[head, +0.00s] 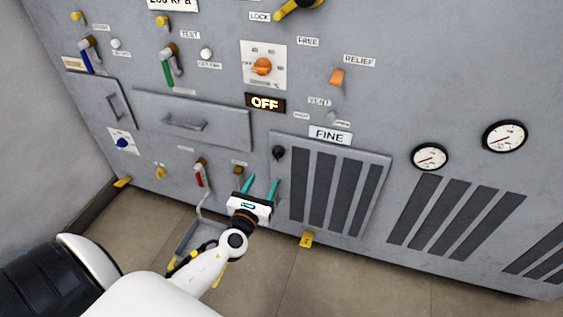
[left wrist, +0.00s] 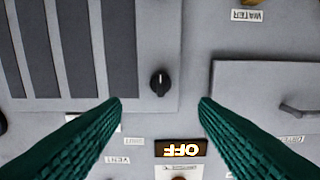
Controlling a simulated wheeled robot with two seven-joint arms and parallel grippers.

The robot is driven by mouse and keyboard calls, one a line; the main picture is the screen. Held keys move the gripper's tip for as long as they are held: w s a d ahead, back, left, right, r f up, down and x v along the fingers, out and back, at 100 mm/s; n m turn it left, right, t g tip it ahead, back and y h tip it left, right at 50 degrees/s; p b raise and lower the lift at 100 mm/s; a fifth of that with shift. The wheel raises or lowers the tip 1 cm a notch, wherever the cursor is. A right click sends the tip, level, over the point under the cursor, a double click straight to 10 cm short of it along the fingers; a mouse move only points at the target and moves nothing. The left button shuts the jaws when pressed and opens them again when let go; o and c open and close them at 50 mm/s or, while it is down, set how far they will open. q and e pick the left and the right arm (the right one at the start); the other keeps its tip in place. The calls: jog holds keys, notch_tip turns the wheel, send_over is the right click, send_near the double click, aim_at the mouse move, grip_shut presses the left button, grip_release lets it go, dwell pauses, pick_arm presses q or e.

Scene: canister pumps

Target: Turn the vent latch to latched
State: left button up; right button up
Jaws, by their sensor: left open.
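A small black turn knob (head: 278,153), which appears to be the vent latch, sits at the upper left corner of the louvred vent panel (head: 272,205). In the left wrist view the same black knob (left wrist: 160,83) shows between and beyond my fingertips, with a pale mark line along it. I cannot tell whether it is latched. My left gripper (head: 262,180) is open and empty, its teal fingers just below the knob in the head view and apart from it. In the left wrist view the gripper (left wrist: 160,102) points at the cabinet face. My right gripper is not in view.
A lit OFF sign (head: 265,103) and an orange dial (head: 262,67) are above. A drawer front with a handle (head: 185,125) is at upper left. A grey tray (head: 197,238) is below.

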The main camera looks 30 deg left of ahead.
aim_at(276, 158)
pick_arm(q)
jog(key=b+x, duration=0.1)
jog(key=x, duration=1)
jog(key=shift+w+a, duration=0.15)
jog(key=shift+w, duration=0.05)
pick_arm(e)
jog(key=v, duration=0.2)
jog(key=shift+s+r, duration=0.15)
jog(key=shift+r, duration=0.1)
pick_arm(q)
jog(key=c, duration=1)
jog(key=shift+f, duration=0.1)
